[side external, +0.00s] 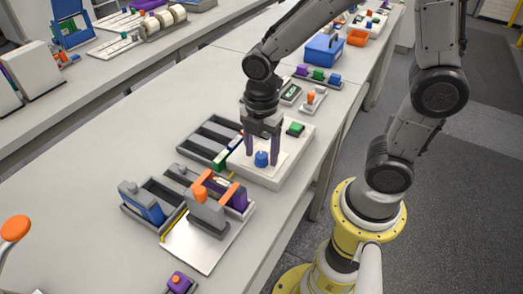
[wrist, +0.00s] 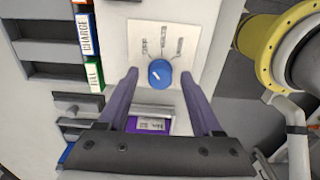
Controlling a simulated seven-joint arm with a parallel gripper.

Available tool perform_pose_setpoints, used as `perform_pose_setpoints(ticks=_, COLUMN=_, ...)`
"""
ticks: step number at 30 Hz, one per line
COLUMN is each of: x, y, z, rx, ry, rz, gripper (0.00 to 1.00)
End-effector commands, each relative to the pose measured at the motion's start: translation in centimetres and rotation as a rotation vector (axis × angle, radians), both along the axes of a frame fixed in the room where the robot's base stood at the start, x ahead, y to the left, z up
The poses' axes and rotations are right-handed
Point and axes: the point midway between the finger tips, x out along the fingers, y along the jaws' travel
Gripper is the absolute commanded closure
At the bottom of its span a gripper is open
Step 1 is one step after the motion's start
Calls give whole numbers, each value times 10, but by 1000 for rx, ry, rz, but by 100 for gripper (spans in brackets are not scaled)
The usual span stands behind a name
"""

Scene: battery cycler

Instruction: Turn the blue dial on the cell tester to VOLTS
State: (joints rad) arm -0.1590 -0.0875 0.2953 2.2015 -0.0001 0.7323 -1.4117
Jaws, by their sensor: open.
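The blue dial (side external: 261,159) sits on the white panel of the cell tester (side external: 262,178), in the middle of the side external view. In the wrist view the dial (wrist: 160,73) is round with a white pointer mark toward its upper left. Printed labels fan out above it on a pale plate (wrist: 150,38), too small to read surely. My gripper (side external: 262,160) points down over the dial. In the wrist view its two purple fingers (wrist: 160,76) are spread apart on either side of the dial, with gaps between fingers and dial.
A green button (side external: 295,129) is on the tester behind the dial. A grey slotted rack (side external: 210,140) stands left of it, with CHARGE and FULL tags in the wrist view. An orange-handled press (side external: 208,205) stands in front. Bare table lies at the left.

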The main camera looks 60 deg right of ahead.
Motion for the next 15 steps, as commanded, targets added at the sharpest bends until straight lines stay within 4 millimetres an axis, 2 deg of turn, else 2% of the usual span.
perform_pose_setpoints(ticks=9, x=0, y=0, z=-2, rx=0, ry=0, rz=0, gripper=34)
perform_pose_setpoints(ticks=15, x=0, y=0, z=-2, rx=0, ry=0, rz=0, gripper=70)
